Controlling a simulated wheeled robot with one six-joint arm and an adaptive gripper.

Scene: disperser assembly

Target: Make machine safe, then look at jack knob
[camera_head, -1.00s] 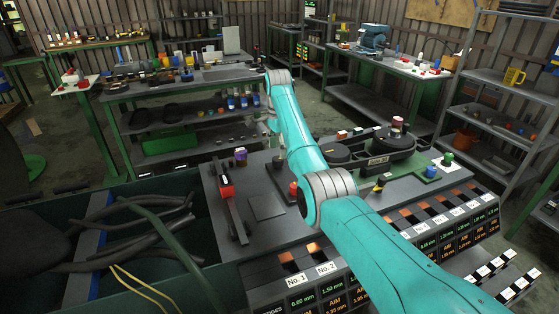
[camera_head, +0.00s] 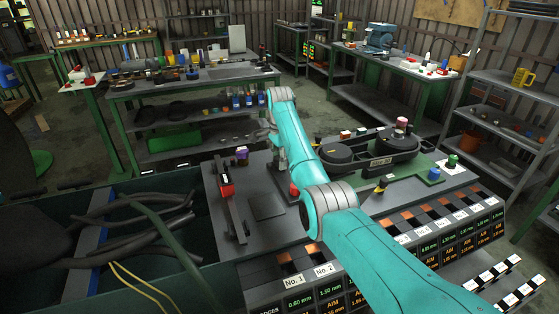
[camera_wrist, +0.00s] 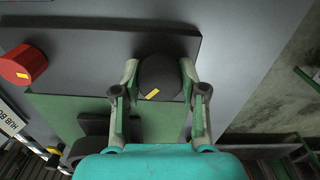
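In the wrist view, a round black knob (camera_wrist: 160,72) with a yellow mark on top sits between the two fingertips of my gripper (camera_wrist: 160,82). The fingers stand apart on either side of it; contact is not clear. A red knob (camera_wrist: 22,64) with a yellow mark is at the upper left. In the head view, the machine (camera_head: 268,207) has a red block (camera_head: 226,188) on a long lever at its left and a red knob (camera_head: 294,189) beside my arm. My arm hides most of the gripper there. I cannot tell which knob is the jack knob.
Labelled bins (camera_head: 310,290) line the machine's front. A trough with hoses (camera_head: 130,220) is at the left. Workbenches (camera_head: 190,78) and shelves (camera_head: 515,85) stand behind, with floor between.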

